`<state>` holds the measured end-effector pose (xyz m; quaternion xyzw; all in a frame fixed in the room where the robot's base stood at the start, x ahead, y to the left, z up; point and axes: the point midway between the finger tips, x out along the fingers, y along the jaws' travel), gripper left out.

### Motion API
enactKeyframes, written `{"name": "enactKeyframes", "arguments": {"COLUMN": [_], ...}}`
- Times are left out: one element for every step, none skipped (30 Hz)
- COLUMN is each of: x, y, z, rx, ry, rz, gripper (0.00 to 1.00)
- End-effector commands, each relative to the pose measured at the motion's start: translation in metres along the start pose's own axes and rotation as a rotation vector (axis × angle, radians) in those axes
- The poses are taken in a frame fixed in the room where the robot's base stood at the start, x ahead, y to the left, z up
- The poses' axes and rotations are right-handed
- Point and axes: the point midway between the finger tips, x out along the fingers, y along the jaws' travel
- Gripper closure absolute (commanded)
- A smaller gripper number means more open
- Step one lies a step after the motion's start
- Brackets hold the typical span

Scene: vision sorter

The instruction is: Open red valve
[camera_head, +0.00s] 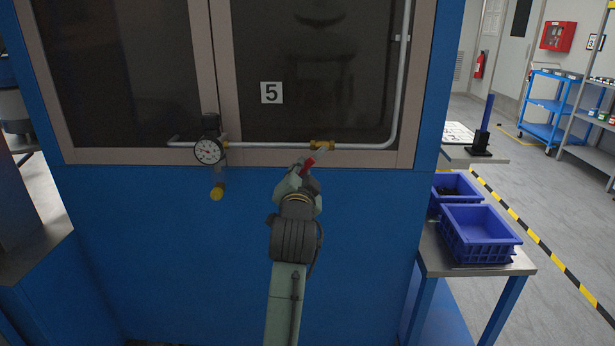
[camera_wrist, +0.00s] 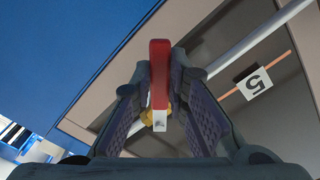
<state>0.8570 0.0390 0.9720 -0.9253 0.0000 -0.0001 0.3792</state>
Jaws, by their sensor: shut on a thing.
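The red valve handle (camera_head: 308,165) shows at the end of my arm in the head view, just below the brass valve body (camera_head: 321,145) on a thin grey pipe (camera_head: 270,145). In the wrist view the red handle (camera_wrist: 159,75) stands between the two fingers of my gripper (camera_wrist: 160,112). The fingers are closed on the handle, one on each side. A little brass (camera_wrist: 172,98) shows behind it. Part of the handle is hidden by my gripper in the head view.
A pressure gauge (camera_head: 208,151) with a yellow-ended fitting (camera_head: 217,192) hangs on the pipe to the left. A label "5" (camera_head: 271,93) is on the dark window behind. Blue bins (camera_head: 480,236) stand on a table at the right.

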Motion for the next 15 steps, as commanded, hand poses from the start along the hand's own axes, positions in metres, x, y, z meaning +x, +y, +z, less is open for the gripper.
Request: {"name": "enactKeyframes", "arguments": {"x": [0.0,0.0,0.0,0.0,0.0,0.0,0.0,0.0,0.0,0.0,0.0,0.0,0.0,0.0,0.0], "y": [-0.004,-0.006,-0.009,-0.011,-0.013,-0.015,-0.017,-0.019,-0.021,-0.023,-0.025,-0.028,-0.029,-0.03,-0.032], "z": [0.0,0.0,0.001,0.0,0.0,-0.001,-0.001,-0.002,-0.003,-0.003,-0.004,-0.005,-0.005,-0.006,-0.007], "rx": [0.043,0.072,0.11,0.139,0.168,0.206,0.235,0.263,0.301,0.329,0.357,0.394,0.421,0.448,0.482], "ry": [-0.001,-0.002,-0.003,-0.003,-0.003,-0.002,-0.002,-0.002,-0.001,-0.001,-0.002,-0.002,-0.002,-0.002,-0.002], "rz": [0.0,-0.001,-0.001,-0.001,-0.001,-0.001,-0.001,-0.001,-0.001,-0.002,-0.002,-0.002,-0.001,-0.001,-0.001], "gripper": [1.0,1.0,1.0,1.0,1.0,1.0,1.0,1.0,1.0,1.0,1.0,1.0,1.0,1.0,1.0]}}
